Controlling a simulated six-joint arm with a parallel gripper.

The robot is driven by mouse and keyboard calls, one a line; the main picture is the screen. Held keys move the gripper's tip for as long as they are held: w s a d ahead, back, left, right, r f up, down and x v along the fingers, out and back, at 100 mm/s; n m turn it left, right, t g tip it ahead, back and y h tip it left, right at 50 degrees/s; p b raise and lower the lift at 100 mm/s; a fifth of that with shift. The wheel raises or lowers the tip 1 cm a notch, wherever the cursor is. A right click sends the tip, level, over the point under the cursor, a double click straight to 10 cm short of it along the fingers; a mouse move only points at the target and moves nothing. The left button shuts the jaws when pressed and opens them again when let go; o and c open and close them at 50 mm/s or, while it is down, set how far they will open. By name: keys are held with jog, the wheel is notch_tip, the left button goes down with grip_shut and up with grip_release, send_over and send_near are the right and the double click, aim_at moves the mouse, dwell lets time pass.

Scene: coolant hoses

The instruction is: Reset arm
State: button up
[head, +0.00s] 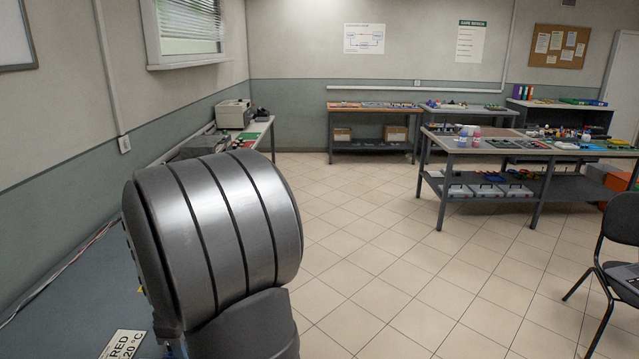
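Only the head view is given. A large dark grey, ribbed metallic cylinder, which looks like a link of my own arm, fills the lower left and hides much of the bench (55,290) behind it. My gripper is not in view. No coolant hoses can be made out. A label (122,346) with "RED" and "20 °C" partly readable shows at the bottom edge, partly cut off.
Thin cables (62,270) run along the wall at the left. A printer-like box (234,114) stands on a far side table. A workbench (500,145) with parts and a black chair (615,255) stand at the right. The tiled floor (390,240) between is clear.

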jog(key=w+a+f, duration=0.2)
jog(key=w+a, duration=0.1)
jog(key=w, duration=0.5)
jog(key=w+a+f, duration=0.2)
jog(key=w+a, duration=0.2)
jog(key=w, duration=0.3)
jog(key=s+a+f, duration=0.1)
jog(key=a+f, duration=0.3)
jog(key=a, duration=0.3)
jog(key=shift+s, duration=0.3)
